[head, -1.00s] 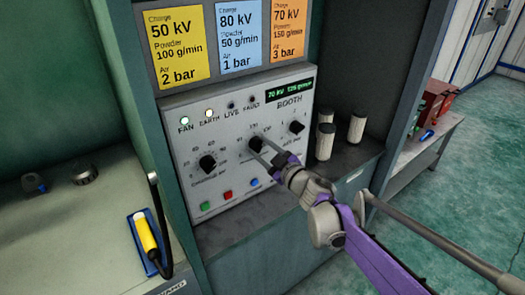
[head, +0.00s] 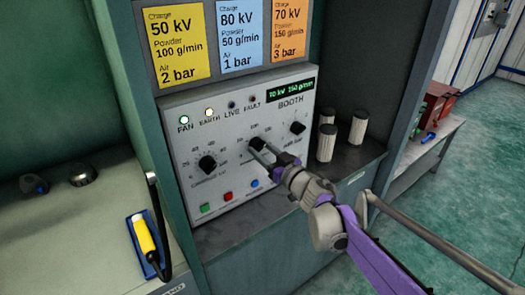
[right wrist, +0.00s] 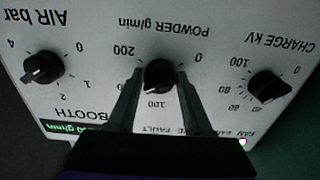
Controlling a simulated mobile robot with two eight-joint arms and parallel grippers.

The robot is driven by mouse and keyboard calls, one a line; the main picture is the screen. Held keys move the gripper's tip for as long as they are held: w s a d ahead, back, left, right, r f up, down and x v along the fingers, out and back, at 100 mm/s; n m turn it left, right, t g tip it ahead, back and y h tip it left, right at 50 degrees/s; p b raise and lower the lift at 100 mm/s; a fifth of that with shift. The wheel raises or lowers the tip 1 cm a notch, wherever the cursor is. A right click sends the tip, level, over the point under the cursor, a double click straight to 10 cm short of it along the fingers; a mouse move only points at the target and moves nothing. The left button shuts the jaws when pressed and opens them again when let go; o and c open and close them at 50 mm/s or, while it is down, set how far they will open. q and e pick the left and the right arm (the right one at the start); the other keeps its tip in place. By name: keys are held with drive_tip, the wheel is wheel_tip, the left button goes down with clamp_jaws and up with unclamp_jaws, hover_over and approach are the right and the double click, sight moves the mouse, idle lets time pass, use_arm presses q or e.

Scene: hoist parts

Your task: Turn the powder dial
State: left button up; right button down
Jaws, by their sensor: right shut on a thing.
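The grey control panel labelled BOOTH (head: 180,110) carries three black dials. The middle one is the powder dial (head: 256,143). It also shows in the right wrist view (right wrist: 160,75), upside down, under the label POWDER g/min. My right gripper (head: 264,152) has a finger on each side of this dial and is shut on it. The gripper partly hides the dial in the head view. The green display (head: 290,90) reads 70 kV and 150 g/min. My left gripper is not in view.
The charge dial (head: 207,163) is left of the powder dial, the air dial (head: 297,128) right. Green, red and blue buttons (head: 228,196) sit below. White cylinders (head: 358,128) stand right of the panel. Cards above include an orange one (head: 289,30) reading 70 kV, 150 g/min, 3 bar.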

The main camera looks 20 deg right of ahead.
idle(0.3)
drive_tip(key=shift+c, duration=1.6)
unclamp_jaws()
drive_tip(key=v, duration=1.1)
